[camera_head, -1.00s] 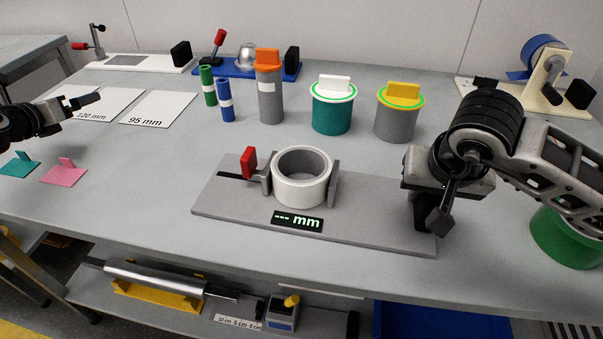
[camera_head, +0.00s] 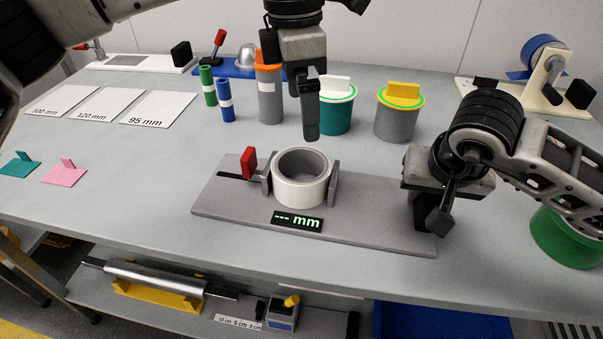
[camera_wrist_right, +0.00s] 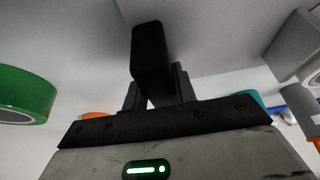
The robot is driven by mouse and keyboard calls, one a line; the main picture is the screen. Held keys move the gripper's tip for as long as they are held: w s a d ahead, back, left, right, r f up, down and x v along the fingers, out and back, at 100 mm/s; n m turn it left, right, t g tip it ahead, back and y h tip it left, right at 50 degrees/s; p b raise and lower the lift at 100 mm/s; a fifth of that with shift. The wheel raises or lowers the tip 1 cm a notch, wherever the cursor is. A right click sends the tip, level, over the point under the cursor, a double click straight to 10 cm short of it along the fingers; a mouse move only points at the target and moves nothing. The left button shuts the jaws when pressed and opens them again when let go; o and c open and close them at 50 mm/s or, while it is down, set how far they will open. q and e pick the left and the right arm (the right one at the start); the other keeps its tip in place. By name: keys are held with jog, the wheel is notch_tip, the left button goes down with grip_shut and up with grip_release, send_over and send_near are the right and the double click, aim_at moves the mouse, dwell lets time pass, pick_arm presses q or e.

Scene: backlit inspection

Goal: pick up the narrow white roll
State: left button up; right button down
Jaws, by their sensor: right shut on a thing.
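The narrow white roll (camera_head: 301,190) is a short, wide ring with a grey inside. It stands on the grey measuring plate (camera_head: 375,220), between two grey jaws of the fixture. My left gripper (camera_head: 311,132) points down above and just behind the roll, apart from it. Its fingers overlap from this side, so its opening is unclear. My right gripper (camera_head: 432,222) is at the plate's right end, shut on the black block there. The black block (camera_wrist_right: 150,60) shows between the fingers in the right wrist view.
Behind stand a teal tub (camera_head: 338,117), a grey tub (camera_head: 396,120), a grey cylinder with orange lid (camera_head: 270,105), and green (camera_head: 207,85) and blue (camera_head: 226,100) rolls. A green roll (camera_head: 565,236) is beyond my right arm.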

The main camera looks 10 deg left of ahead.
pick_arm(q)
send_near(302, 165)
jog(key=shift+y, duration=0.4)
jog(key=shift+s+d+f, duration=0.2)
jog(key=shift+s+f, duration=0.45)
jog(key=shift+f, duration=0.45)
jog(key=shift+s+d+f, duration=0.2)
jog(key=shift+s+f, duration=0.4)
jog(key=shift+f, duration=0.5)
jog(key=shift+s+d+f, duration=0.2)
jog(key=shift+s+f, duration=0.45)
jog(key=shift+f, duration=0.45)
jog(key=shift+c, duration=0.3)
jog(key=c, duration=0.8)
